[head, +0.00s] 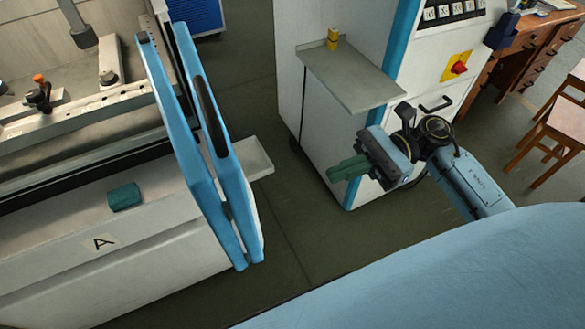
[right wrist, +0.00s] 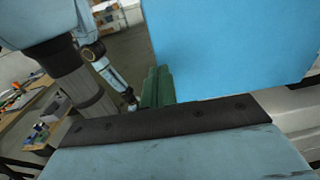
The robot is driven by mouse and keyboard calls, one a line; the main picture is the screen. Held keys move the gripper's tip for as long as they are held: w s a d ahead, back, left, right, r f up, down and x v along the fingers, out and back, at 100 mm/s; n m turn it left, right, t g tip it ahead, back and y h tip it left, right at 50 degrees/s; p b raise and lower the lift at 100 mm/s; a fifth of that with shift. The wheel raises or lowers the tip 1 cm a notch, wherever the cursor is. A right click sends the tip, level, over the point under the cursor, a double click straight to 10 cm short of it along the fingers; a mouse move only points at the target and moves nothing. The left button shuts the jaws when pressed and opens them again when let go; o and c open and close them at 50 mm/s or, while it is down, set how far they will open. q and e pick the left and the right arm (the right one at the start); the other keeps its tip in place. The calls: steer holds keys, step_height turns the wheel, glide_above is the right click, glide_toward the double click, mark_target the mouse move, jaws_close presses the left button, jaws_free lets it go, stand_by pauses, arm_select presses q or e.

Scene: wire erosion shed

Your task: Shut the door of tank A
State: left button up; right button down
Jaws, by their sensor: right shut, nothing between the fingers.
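Tank A (head: 100,243) stands at the left of the head view, with a label "A" on its pale front. Its blue-edged door (head: 222,165) stands open at the tank's right side, jutting towards me, with a dark slot in its face. My right gripper (head: 345,172) has green fingers and is shut and empty. It is to the right of the door, clearly apart from it, in front of the white cabinet. Its fingers (right wrist: 157,86) also show in the right wrist view, beside a large blue surface that I cannot identify. My left gripper is out of view.
A white cabinet (head: 310,125) with a grey shelf (head: 352,78) stands right of the door. A small yellow object (head: 333,39) sits on the shelf. Floor (head: 300,210) shows between door and cabinet. Wooden stools (head: 560,130) stand far right.

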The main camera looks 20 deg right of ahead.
steer(key=a+p, duration=0.4)
steer(key=a, duration=0.9)
steer(key=shift+a, duration=0.3)
steer(key=shift+w, duration=0.1)
